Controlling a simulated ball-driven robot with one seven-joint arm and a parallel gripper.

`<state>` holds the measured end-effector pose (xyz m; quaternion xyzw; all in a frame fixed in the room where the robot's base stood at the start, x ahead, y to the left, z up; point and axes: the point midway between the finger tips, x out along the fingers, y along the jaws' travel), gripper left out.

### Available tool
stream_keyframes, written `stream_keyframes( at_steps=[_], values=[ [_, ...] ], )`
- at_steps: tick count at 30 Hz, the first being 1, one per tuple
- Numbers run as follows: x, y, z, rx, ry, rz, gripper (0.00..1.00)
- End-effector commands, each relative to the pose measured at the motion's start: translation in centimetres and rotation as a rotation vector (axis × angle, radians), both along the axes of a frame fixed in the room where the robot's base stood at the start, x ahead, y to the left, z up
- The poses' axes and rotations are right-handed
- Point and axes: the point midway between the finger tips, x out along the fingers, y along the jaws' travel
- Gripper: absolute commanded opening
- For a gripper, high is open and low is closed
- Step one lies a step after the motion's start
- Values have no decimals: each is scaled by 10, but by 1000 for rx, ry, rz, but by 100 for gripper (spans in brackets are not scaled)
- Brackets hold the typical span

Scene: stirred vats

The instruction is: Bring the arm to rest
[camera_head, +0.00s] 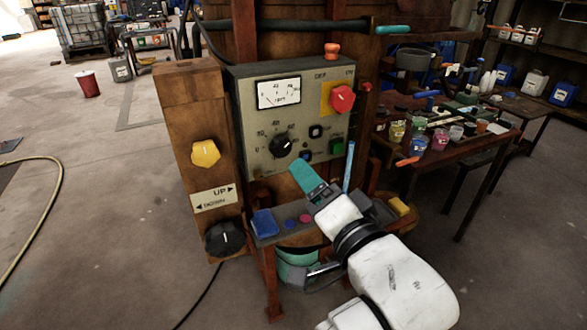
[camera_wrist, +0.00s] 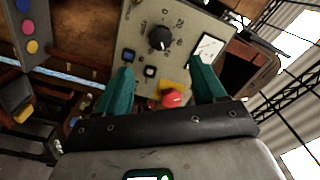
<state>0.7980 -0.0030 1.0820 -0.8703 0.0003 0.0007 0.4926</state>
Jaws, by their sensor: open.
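My white arm reaches in from the lower right in the head view. My gripper (camera_head: 305,172) has teal fingers and is in front of the lower part of the grey control panel (camera_head: 240,110). In the wrist view my gripper (camera_wrist: 163,78) shows two teal fingers spread apart with nothing between them. The panel (camera_wrist: 190,20) lies beyond the fingertips, with its black dial (camera_wrist: 159,38) and red knob (camera_wrist: 172,98) in view. I cannot tell exactly how far the fingers are from the panel, and the head view shows mainly one finger.
A wooden post with a yellow knob (camera_head: 205,153) and a black knob (camera_head: 225,238) stands left of the panel. A small shelf (camera_head: 262,238) with a blue block sits below my gripper. A table (camera_head: 440,158) of cups stands right. The floor (camera_head: 110,200) at left is mostly clear.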

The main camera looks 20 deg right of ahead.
Motion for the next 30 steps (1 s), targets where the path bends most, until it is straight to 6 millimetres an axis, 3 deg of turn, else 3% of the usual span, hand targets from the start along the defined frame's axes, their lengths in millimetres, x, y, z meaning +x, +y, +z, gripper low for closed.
stream_keyframes(
  at_steps=[5, 8, 11, 14, 17, 21, 25, 30],
  values=[
    [0, -1, -2, -4, 6, -1, 70],
    [-1, -7, -20, -52, 69, -10, 70],
    [-9, -20, -62, -164, 218, -16, 70],
    [-30, -37, -121, -319, 432, 7, 70],
    [-64, -53, -181, -470, 660, 76, 70],
    [-129, -70, -251, -643, 954, 242, 70],
    [-192, -76, -296, -747, 1168, 438, 70],
    [-251, -77, -324, -803, 1317, 649, 70]
  ],
)
